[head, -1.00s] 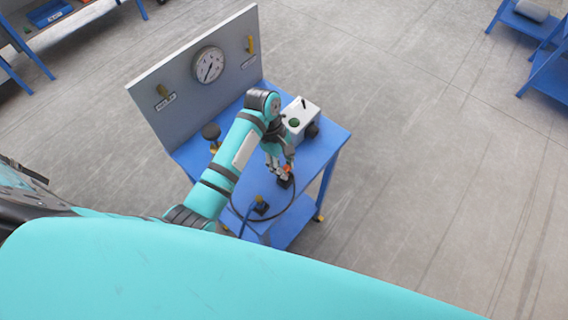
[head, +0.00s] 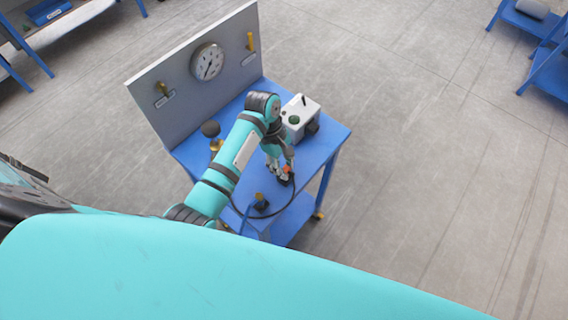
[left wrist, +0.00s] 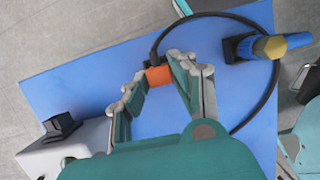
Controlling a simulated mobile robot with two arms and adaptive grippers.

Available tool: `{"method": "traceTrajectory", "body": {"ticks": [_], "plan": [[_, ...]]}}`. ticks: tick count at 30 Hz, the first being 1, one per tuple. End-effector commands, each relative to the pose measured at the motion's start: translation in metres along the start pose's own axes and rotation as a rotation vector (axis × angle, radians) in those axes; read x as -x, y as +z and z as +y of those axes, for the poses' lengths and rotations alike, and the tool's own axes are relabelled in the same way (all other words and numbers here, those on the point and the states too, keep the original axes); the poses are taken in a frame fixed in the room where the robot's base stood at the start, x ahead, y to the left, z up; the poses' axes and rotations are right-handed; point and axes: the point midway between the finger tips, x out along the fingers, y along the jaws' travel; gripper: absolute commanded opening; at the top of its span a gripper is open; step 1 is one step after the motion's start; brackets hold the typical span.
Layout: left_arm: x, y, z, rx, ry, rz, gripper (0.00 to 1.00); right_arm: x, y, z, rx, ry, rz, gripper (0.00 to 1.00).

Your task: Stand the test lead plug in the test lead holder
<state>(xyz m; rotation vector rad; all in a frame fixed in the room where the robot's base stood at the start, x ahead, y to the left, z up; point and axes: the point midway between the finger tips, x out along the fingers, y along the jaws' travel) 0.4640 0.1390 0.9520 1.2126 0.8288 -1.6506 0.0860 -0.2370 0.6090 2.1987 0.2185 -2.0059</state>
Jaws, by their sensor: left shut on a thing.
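My left gripper (head: 285,174) is over the front part of the blue bench. It is shut on the orange test lead plug (left wrist: 158,76), which sits between the fingertips in the left wrist view. A black lead (left wrist: 272,95) runs from the plug and loops to the right. A black square base (left wrist: 237,48) with a blue and yellow upright part stands beside the gripper; it also shows in the head view (head: 262,204). I cannot tell whether this base is the test lead holder. The plug's lower end is hidden. My right gripper is not in view.
A white box (head: 298,112) with a green button and black knob stands behind the gripper. A grey panel (head: 180,80) with a gauge (head: 207,61) rises at the back of the bench. The bench's right part (head: 330,140) is clear.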

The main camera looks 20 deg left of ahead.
Motion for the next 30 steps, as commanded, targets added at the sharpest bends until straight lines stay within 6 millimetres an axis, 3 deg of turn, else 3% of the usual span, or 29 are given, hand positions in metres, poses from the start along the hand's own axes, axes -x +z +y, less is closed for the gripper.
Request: {"method": "traceTrajectory", "body": {"ticks": [23, 24, 30], "plan": [[-0.0108, -0.0033, 0.0002, 0.0, 0.0, 0.0, 0.0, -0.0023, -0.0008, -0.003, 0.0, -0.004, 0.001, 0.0], [-0.0107, -0.0033, 0.0002, 0.001, 0.0, 0.0, 0.29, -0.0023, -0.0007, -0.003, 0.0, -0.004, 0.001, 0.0], [-0.0107, -0.0033, 0.0003, 0.0, 0.0, 0.0, 0.52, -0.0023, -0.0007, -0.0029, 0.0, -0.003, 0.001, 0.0]]}}
